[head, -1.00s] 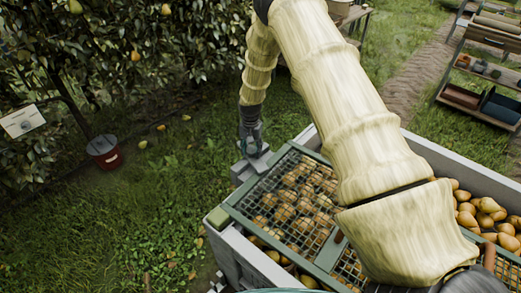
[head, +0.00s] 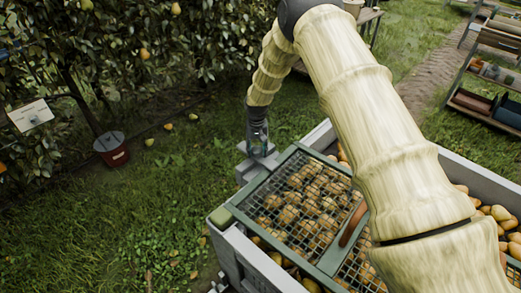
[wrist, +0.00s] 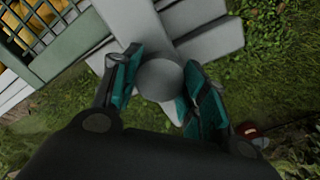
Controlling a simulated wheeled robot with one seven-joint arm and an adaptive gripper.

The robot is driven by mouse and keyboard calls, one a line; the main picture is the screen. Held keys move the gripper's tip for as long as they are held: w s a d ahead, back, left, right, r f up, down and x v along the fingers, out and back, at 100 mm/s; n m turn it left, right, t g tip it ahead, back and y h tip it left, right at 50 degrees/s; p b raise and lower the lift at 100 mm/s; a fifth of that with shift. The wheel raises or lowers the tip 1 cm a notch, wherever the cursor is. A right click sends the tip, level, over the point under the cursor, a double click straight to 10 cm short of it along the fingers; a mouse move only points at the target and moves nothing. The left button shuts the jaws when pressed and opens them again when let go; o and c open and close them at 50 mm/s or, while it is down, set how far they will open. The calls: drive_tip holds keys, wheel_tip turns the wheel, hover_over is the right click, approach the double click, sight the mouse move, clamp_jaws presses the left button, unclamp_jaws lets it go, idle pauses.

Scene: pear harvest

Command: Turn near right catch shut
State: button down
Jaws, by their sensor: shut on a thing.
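The near right catch shows in the wrist view as a round light-grey knob (wrist: 160,77) on a grey bar. My gripper (wrist: 162,92) is shut on this knob, with one teal-padded finger on each side. In the head view my gripper (head: 257,145) points down at a grey block (head: 248,171) at the crate's outer edge, beside the mesh lid. The catch itself is mostly hidden there by the fingers. The green-framed mesh lid (head: 273,182) lies flat over the pears.
The grey crate (head: 240,245) holds many pears. A brown lid handle (head: 353,224) stands up on the lid. A red bucket (head: 112,150) stands on the grass at left under a pear tree. A shelf rack (head: 487,105) stands at the back right.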

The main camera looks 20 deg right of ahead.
sight(257, 148)
drive_tip(key=shift+w+r, duration=0.1)
drive_tip(key=shift+w, duration=0.05)
drive_tip(key=c, duration=0.8)
unclamp_jaws()
drive_tip(key=shift+o, duration=0.2)
wheel_tip(257, 148, up, 12)
